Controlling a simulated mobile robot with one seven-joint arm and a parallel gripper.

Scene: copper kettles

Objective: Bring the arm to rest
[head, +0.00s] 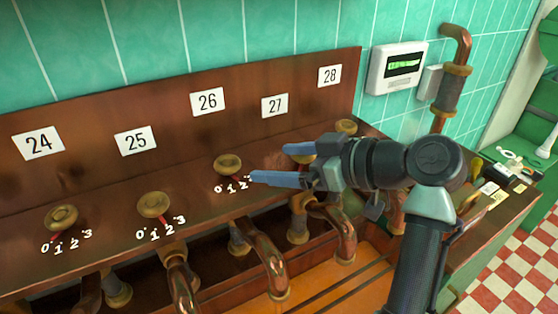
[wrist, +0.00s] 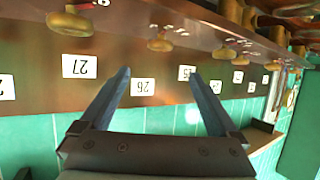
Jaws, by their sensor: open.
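My gripper (head: 282,165) is open and empty in the head view, its two blue-grey fingers pointing left in front of the wooden panel. The fingertips are close to the knob under plate 26 (head: 228,164), but the view does not show contact. In the wrist view my gripper (wrist: 160,78) has its fingers spread wide with nothing between them. The picture there is upside down, with plate 26 (wrist: 143,87) beyond the gap. My dark arm comes in from the lower right and hides part of the panel near plate 27 (head: 275,106).
Brass knobs, such as the one under plate 25 (head: 153,205), line the ledge. Copper pipes (head: 272,262) stick out below it. A white display box (head: 396,66) hangs on the tiled wall. A checkered floor (head: 515,270) shows lower right.

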